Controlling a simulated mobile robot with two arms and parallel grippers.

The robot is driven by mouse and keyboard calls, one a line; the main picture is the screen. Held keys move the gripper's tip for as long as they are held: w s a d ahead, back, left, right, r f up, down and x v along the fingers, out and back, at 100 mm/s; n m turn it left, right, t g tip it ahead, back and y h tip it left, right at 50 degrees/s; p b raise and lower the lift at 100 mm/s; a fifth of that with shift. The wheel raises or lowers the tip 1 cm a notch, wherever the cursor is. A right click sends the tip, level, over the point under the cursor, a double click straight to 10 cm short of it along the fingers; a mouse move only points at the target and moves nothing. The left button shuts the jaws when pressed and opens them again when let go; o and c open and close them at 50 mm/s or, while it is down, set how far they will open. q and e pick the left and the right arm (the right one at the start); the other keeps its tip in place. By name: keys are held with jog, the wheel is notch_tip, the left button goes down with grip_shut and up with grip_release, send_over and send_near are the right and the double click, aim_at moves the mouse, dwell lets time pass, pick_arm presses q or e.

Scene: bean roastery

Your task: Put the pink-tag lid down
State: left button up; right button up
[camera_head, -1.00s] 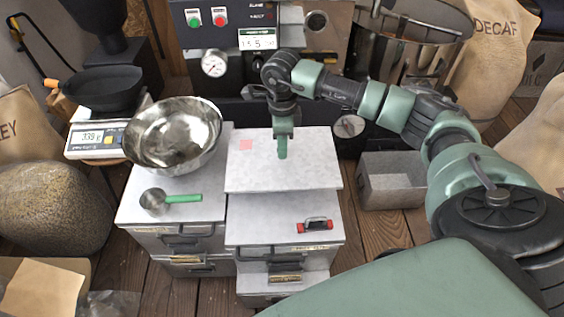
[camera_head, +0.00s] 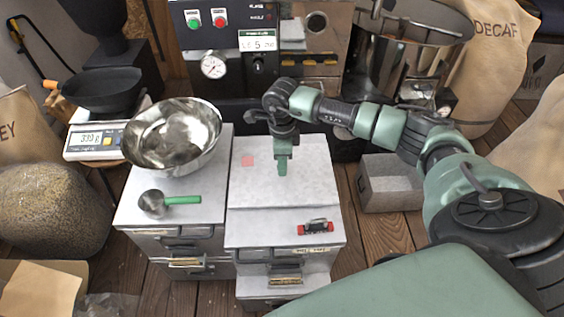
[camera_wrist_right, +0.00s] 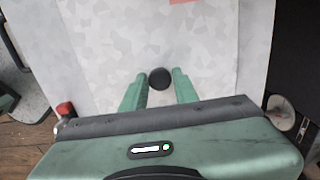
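The pink-tag lid (camera_head: 312,172) is a pale grey speckled panel with a pink tag (camera_head: 248,161) near its left edge. It lies flat on the top of the right-hand metal bin (camera_head: 240,232), and I see no gap under its front edge. My right gripper (camera_head: 283,170) points down over the lid's middle. In the right wrist view its two green fingers (camera_wrist_right: 160,88) stand apart on either side of the lid's round black knob (camera_wrist_right: 160,77), with space on both sides. My left gripper is not in view.
A small red-ended clip (camera_head: 316,227) lies on the bin's front ledge. A steel bowl (camera_head: 172,135) and a green-handled scoop (camera_head: 155,203) sit on the left bin. An open grey box (camera_head: 388,185) stands on the floor to the right. The roaster panel is behind.

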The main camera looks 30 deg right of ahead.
jog(key=shift+o, duration=1.2)
jog(key=shift+r, duration=0.1)
jog(key=shift+r, duration=0.35)
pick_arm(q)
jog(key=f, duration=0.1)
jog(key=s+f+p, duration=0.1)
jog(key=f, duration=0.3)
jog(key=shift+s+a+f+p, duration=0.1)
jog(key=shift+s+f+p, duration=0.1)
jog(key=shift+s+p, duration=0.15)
pick_arm(e)
notch_tip(320, 180, up, 11)
jog(key=shift+r, duration=0.2)
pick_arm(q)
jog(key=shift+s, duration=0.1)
pick_arm(e)
jog(key=shift+f, duration=0.1)
